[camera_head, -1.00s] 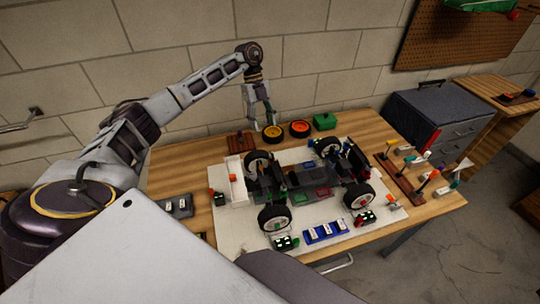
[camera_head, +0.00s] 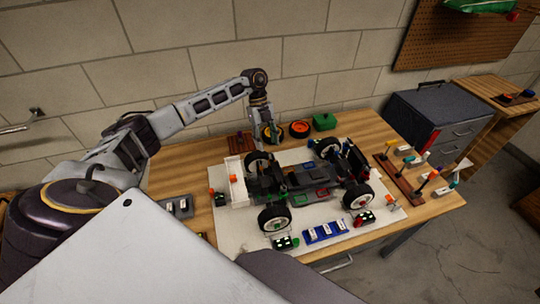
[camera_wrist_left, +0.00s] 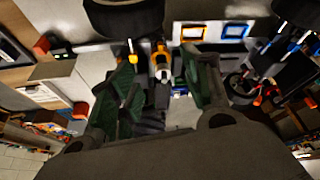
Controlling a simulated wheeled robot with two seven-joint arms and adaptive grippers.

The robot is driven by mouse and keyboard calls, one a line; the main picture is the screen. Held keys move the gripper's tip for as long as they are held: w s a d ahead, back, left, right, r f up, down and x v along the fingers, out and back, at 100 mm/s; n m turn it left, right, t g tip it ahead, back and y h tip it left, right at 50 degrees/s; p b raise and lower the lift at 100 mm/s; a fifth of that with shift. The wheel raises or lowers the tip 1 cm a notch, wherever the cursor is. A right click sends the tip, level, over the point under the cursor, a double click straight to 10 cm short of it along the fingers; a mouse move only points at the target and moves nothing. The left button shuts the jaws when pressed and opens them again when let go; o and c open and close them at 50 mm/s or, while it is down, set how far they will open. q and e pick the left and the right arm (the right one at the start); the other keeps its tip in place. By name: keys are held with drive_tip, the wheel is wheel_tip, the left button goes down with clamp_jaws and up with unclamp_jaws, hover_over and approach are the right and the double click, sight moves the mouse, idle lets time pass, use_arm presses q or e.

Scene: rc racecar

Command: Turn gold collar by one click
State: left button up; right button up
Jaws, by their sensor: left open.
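The RC car (camera_head: 310,182) stands on a white mat on the wooden table. My left gripper (camera_head: 268,140) points down over the car's far left part, close to the far left wheel (camera_head: 257,162). In the left wrist view its two green-padded fingers (camera_wrist_left: 165,90) are spread apart. A gold-yellow part (camera_wrist_left: 160,60), which looks like the gold collar on a shock, shows in the gap between them. I cannot tell whether a finger touches it. In the head view the collar is too small or hidden. My right gripper is not in view.
Orange-rimmed (camera_head: 300,129) and yellow-rimmed wheels and a green box (camera_head: 324,122) stand behind the car. A blue tray (camera_head: 326,231) lies in front. A tool rack (camera_head: 400,178) is at right. A large dark wheel (camera_wrist_left: 125,15) is near the gripper in the wrist view.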

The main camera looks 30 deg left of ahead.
use_arm(q)
drive_tip(key=x, duration=0.6)
drive_tip(key=shift+s+d+f+p, duration=0.1)
drive_tip(key=shift+f+p, duration=0.15)
drive_tip(key=shift+p, duration=0.05)
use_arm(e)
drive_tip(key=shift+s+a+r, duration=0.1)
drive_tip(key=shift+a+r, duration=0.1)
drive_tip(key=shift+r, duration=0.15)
use_arm(q)
drive_tip(key=c, duration=1)
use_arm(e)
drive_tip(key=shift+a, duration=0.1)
